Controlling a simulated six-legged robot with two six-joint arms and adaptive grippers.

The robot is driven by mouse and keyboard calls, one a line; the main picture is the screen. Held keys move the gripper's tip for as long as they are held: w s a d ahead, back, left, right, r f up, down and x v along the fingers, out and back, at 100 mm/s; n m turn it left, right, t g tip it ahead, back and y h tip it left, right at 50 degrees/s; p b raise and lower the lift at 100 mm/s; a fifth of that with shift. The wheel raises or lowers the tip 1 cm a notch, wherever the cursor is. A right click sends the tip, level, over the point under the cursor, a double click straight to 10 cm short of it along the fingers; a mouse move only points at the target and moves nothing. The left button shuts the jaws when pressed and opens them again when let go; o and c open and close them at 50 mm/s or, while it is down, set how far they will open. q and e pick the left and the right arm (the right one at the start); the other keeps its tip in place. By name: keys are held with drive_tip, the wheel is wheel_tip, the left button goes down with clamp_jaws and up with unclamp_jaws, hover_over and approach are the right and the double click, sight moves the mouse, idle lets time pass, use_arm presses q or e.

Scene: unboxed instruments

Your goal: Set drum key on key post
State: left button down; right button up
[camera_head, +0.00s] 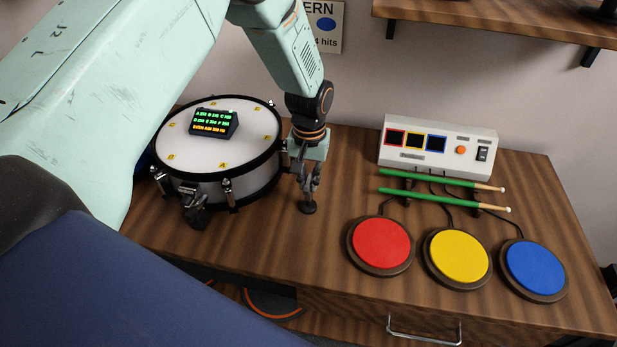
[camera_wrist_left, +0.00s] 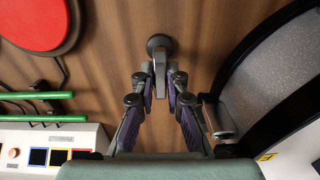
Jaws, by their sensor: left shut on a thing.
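My left gripper (camera_head: 309,182) comes down from above to the right of the snare drum. In the left wrist view my left gripper (camera_wrist_left: 160,88) is shut on a small grey metal piece, the drum key (camera_wrist_left: 160,76). The key post (camera_head: 308,208) has a dark round foot on the table, just below the fingertips; it also shows in the left wrist view (camera_wrist_left: 159,43). The key overlaps the post in the wrist view. I cannot tell whether it sits on the post or hangs just above it. My right gripper is not in view.
The snare drum (camera_head: 211,190) with a small lit display (camera_head: 214,124) stands close left. Red (camera_head: 381,243), yellow (camera_head: 458,255) and blue (camera_head: 535,268) pads, two green sticks (camera_head: 425,178) and a white control box (camera_head: 400,158) stand right. A shelf (camera_head: 480,20) hangs above.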

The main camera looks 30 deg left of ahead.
use_arm(q)
drive_tip(key=shift+f, duration=0.15)
drive_tip(key=shift+r+p, duration=0.2)
drive_tip(key=shift+p, duration=0.15)
idle(0.3)
drive_tip(key=c, duration=1.3)
unclamp_jaws()
wheel_tip(320, 180, up, 12)
drive_tip(key=shift+d, duration=0.1)
